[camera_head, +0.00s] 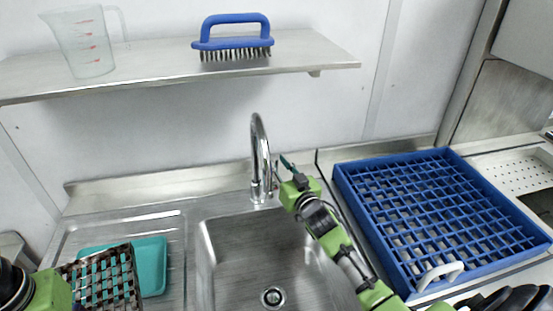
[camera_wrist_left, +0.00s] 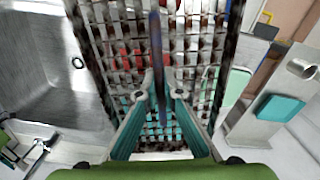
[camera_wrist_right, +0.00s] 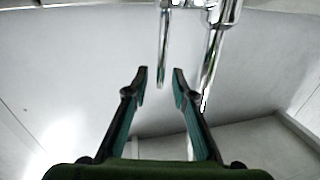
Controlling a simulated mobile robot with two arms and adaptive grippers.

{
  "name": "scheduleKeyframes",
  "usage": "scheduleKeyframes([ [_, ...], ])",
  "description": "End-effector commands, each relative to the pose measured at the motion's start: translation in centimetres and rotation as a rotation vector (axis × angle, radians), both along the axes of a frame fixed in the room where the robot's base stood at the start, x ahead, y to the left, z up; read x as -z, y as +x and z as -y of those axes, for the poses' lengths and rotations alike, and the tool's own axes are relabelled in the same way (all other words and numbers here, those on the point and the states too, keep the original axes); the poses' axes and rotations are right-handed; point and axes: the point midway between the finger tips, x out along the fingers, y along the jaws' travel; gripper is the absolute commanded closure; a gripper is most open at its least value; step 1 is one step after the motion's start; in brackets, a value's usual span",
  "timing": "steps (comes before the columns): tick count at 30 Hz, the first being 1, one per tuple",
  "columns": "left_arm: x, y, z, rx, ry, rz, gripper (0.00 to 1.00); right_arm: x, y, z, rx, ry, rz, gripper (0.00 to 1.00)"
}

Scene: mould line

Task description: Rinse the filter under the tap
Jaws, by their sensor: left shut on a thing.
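The filter, a dark metal mesh panel (camera_head: 122,275), is at the lower left over the drainboard. It fills the middle of the left wrist view (camera_wrist_left: 110,40). My left gripper (camera_wrist_left: 158,92) is shut on it by a thin upright part between the fingertips. In the head view, its fingertips are hidden. The chrome tap (camera_head: 258,140) stands behind the sink (camera_head: 235,245), right of the filter. Its lower parts show in the right wrist view (camera_wrist_right: 215,40). My right gripper (camera_head: 289,165) is just right of the tap. Its fingers are apart and empty in the right wrist view (camera_wrist_right: 161,73).
A teal board (camera_head: 152,265) lies on the drainboard (camera_head: 175,225) beneath the filter. A blue rack (camera_head: 345,190) stands right of the sink. A wall shelf (camera_head: 150,70) holds a clear jug (camera_head: 85,45) and a blue brush (camera_head: 233,40). The sink basin is empty.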

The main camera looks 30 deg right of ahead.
Motion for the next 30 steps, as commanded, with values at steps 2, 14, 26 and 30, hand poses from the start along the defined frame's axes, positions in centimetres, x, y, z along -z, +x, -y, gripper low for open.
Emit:
scheduleKeyframes([
  [2,-0.3,0.0,0.0,0.0,-0.001,0.001,1.0,-0.1,0.7,0.0,0.0,0.0,0.0,0.76],
  [14,-0.3,0.0,0.0,0.0,-0.001,0.002,1.0,0.0,1.3,0.0,-0.001,0.0,0.0,0.76],
  [26,0.4,0.0,0.0,0.0,0.0,0.001,1.0,0.3,1.2,0.0,-0.001,-0.002,0.012,1.0],
  [30,2.3,0.0,0.0,0.0,0.0,0.001,1.0,0.7,0.7,-0.3,-0.003,-0.011,0.061,1.0],
])
